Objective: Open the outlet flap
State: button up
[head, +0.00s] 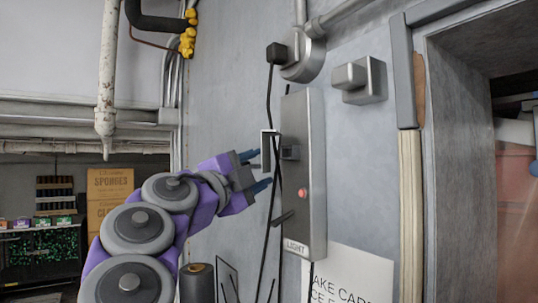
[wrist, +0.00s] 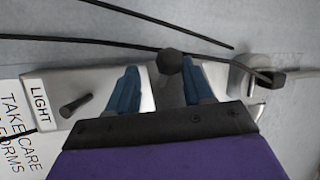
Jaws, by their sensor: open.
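A grey metal outlet box (head: 305,190) is mounted on the wall, with a red button and a "LIGHT" label low on it. Contact cannot be told.
Black cables (head: 270,200) hang down past the box and the fingers. A lever (head: 284,217) sticks out low on the box. A round conduit fitting (head: 302,58) with a black plug is above, a grey wall box (head: 360,80) to the right, then a door frame (head: 410,150).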

aim_at(259, 165)
jog(key=w+a+r+p, duration=0.1)
jog(key=w+a+p, duration=0.15)
jog(key=a, duration=0.25)
jog(key=d, duration=0.3)
jog(key=w+d+b, duration=0.1)
jog(key=d, duration=0.1)
jog(key=shift+d+r, duration=0.1)
jog(key=shift+w+d, duration=0.15)
jog(key=shift+w, duration=0.05)
jog(key=shift+c, duration=0.9)
jog(key=shift+a, duration=0.25)
jog(key=shift+c, duration=0.7)
jog(key=shift+s+a, duration=0.2)
jog(key=shift+a, duration=0.25)
jog(key=c, duration=0.3)
grip_shut()
jog(key=shift+f, duration=0.2)
